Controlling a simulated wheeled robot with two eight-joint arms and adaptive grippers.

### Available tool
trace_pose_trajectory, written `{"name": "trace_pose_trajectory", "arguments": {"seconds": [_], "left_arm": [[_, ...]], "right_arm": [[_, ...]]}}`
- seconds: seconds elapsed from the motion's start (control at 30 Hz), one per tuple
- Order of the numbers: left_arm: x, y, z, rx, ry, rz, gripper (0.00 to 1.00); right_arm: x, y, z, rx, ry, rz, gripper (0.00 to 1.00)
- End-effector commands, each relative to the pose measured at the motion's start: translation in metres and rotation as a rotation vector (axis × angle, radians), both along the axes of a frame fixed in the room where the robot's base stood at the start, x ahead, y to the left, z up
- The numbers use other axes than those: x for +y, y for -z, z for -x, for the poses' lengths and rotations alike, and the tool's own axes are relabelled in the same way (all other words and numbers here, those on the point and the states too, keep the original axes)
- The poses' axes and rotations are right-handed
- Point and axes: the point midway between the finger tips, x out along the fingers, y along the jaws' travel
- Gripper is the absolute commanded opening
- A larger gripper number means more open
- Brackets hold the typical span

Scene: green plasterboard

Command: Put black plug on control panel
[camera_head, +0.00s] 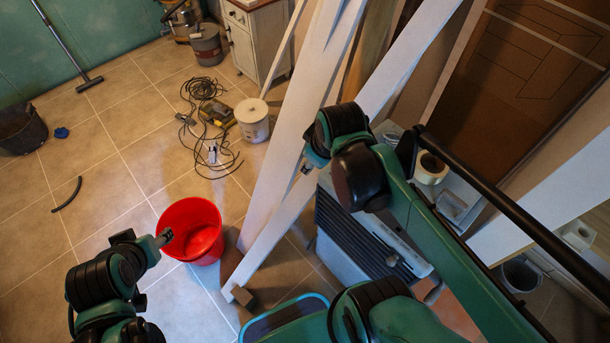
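I cannot make out a black plug or a control panel for certain. A tangle of black cable (203,90) lies on the floor at the upper middle, beside a yellow-and-dark device (217,112). My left gripper (166,237) is at the lower left and appears over the near-left rim of a red bucket. My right gripper (306,167) is near the middle, in front of leaning white boards. Both grippers are small and partly turned away, so their finger openings are unclear. No held object is visible in either.
The red bucket (196,215) stands on the tiled floor. Long white boards (290,130) lean across the middle. A white tub (252,130), a black bucket (22,128) and a curved black piece (68,195) are on the floor. Tiles at left are mostly clear.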

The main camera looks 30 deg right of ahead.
Motion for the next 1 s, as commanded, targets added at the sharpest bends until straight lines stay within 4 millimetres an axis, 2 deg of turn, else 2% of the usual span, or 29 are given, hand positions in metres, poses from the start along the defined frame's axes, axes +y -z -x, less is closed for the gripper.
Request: {"name": "trace_pose_trajectory", "arguments": {"seconds": [0.03, 0.1, 0.23, 0.4, 0.67, 0.77, 0.83, 1.0], "left_arm": [[0.000, 0.000, 0.000, 0.000, 0.000, 0.000, 0.50], [0.000, 0.000, 0.000, 0.000, 0.000, 0.000, 0.50], [0.000, 0.000, 0.000, 0.000, 0.000, 0.000, 0.50], [0.000, 0.000, 0.000, 0.000, 0.000, 0.000, 0.50], [0.000, 0.001, 0.000, 0.000, 0.000, 0.000, 0.50], [0.000, 0.010, 0.000, 0.000, 0.000, 0.000, 0.50], [0.000, 0.023, 0.000, 0.000, 0.000, 0.000, 0.50], [0.000, 0.069, 0.000, 0.000, 0.000, 0.000, 0.50]], "right_arm": [[0.015, 0.002, 0.011, -0.048, 0.074, -0.049, 0.47], [0.028, 0.005, 0.021, -0.106, 0.179, -0.123, 0.47], [0.044, 0.009, 0.032, -0.174, 0.309, -0.229, 0.47], [0.050, 0.010, 0.036, -0.202, 0.369, -0.283, 0.47], [0.050, 0.012, 0.036, -0.201, 0.372, -0.283, 0.47], [0.050, 0.021, 0.036, -0.200, 0.371, -0.282, 0.47], [0.050, 0.033, 0.036, -0.200, 0.371, -0.282, 0.47], [0.049, 0.080, 0.036, -0.200, 0.370, -0.282, 0.47]]}}
